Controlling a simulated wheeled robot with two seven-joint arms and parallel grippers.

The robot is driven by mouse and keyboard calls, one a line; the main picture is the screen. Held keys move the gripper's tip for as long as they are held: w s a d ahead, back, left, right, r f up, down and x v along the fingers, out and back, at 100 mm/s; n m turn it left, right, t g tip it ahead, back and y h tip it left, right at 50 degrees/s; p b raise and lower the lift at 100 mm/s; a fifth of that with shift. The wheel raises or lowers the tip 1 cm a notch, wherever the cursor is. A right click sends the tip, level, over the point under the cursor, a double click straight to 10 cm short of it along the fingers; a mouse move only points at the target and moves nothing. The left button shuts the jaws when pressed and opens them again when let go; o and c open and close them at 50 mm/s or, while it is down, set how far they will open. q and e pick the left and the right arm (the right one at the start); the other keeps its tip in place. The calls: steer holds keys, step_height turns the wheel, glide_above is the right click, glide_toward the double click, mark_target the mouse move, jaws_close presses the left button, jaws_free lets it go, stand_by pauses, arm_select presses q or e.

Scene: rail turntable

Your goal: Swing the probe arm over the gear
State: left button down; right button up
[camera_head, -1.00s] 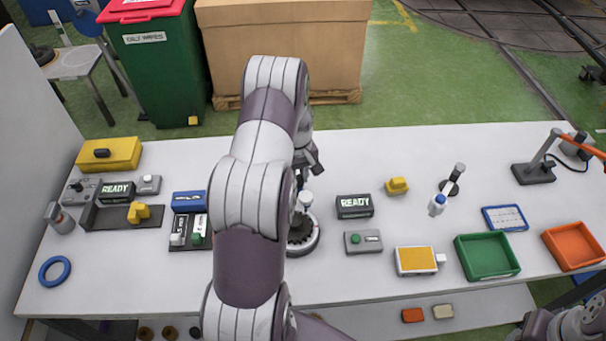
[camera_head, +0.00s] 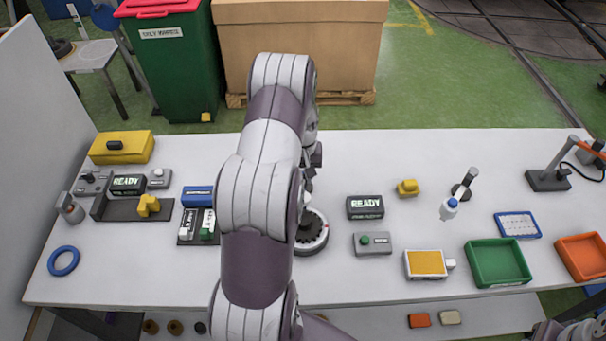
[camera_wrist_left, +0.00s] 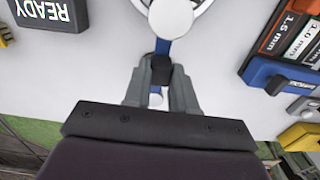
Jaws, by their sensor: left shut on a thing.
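The gear (camera_head: 312,230) is a dark toothed disc on a round grey base, partly hidden behind my left arm. The probe arm (camera_wrist_left: 163,46) is a blue bar with a round white cap (camera_wrist_left: 171,17) at its far end and a dark knob at its near end. In the wrist view, the white cap lies over the edge of a round part cut off by the top border. My left gripper (camera_wrist_left: 160,82) is shut on the dark knob; it also shows in the head view (camera_head: 311,178), mostly behind the arm, beyond the gear. My right gripper is not clearly visible.
A READY display (camera_head: 365,207) and a green-button box (camera_head: 373,244) stand right of the gear. A blue-ended block rack (camera_head: 198,226) lies left. Farther right are a yellow-topped box (camera_head: 427,264), green tray (camera_head: 497,264) and orange tray (camera_head: 583,258). The front table strip is mostly clear.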

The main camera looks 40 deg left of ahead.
arm_select(q)
steer(key=shift+s+f, duration=0.1)
steer(key=c, duration=0.9)
jaws_free()
steer(key=shift+r, duration=0.2)
step_height(320, 180, up, 5)
steer(key=shift+r+b, duration=0.1)
steer(key=shift+b, duration=1)
step_height(320, 180, up, 7)
steer(key=shift+r, duration=0.1)
